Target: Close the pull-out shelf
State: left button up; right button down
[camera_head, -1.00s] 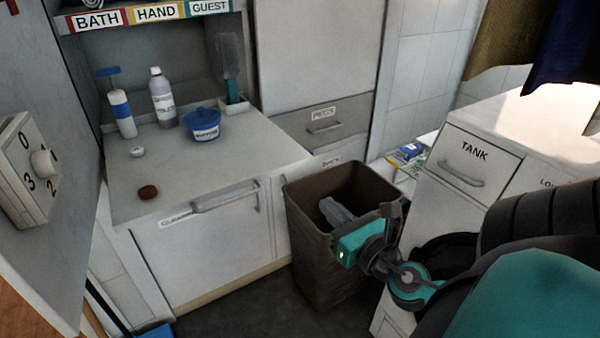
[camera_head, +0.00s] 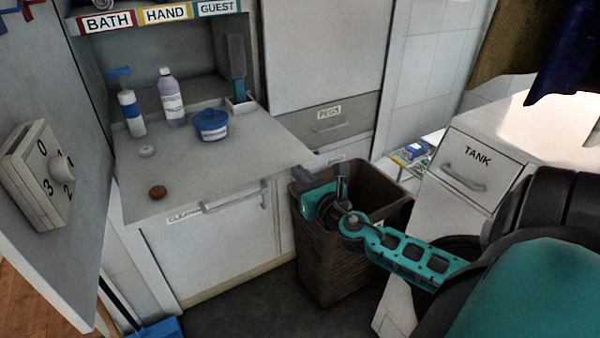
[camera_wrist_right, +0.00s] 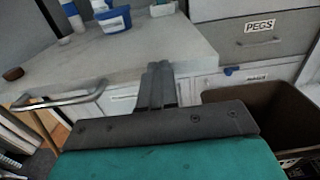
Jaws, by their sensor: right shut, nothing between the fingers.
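The pull-out shelf (camera_head: 245,152) is a pale grey slab that juts out over the white cabinet at the left. A pump bottle, a lilac bottle, a blue tub, a white round piece and a brown round piece stand on it. Its front edge also shows in the right wrist view (camera_wrist_right: 110,72). My right gripper (camera_head: 305,180) is above the brown bin, just off the shelf's right front corner. In the right wrist view its fingers (camera_wrist_right: 158,82) are together and empty, pointing at the shelf edge; I cannot tell if they touch it. My left gripper is not in view.
A brown bin (camera_head: 335,265) stands below my right gripper. The cabinet handle (camera_head: 235,200) sticks out under the shelf. The PEGS drawer (camera_head: 335,122) is behind, and the TANK cabinet (camera_head: 480,165) is at the right. A dial box (camera_head: 38,175) is at the far left.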

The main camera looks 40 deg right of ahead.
jog(key=shift+w, duration=0.3)
jog(key=shift+w, duration=0.1)
